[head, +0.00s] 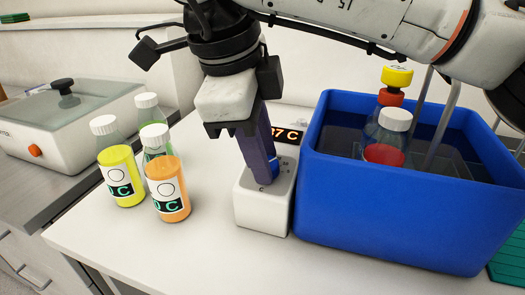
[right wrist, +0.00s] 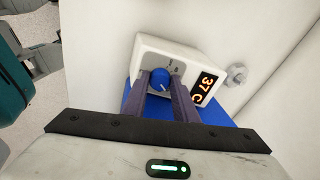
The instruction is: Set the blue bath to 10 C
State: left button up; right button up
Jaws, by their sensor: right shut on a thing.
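The blue bath (head: 395,215) stands at the right in the head view, filled with dark liquid and holding bottles. Its white control box (head: 262,208) stands against its left side. The box's display (head: 291,134) is partly hidden by my gripper; in the right wrist view the display (right wrist: 204,88) reads 37 C. The blue knob (right wrist: 160,78) on the box sits between my right gripper's fingers. My right gripper (head: 265,180) points down onto the box and is shut on the knob, which it mostly hides in the head view. My left gripper is not in view.
A yellow bottle (head: 122,175) and an orange bottle (head: 167,187) stand left of the box, with another white-capped bottle behind. A red-filled bottle (head: 385,153) stands in the bath. A white lidded appliance (head: 60,135) is at the left. The front white counter (head: 150,250) is clear.

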jog(key=shift+m, duration=0.6)
jog(key=o, duration=0.8)
jog(key=shift+r, duration=0.15)
jog(key=p+v, duration=0.2)
jog(key=v, duration=0.8)
jog(key=shift+r, duration=0.1)
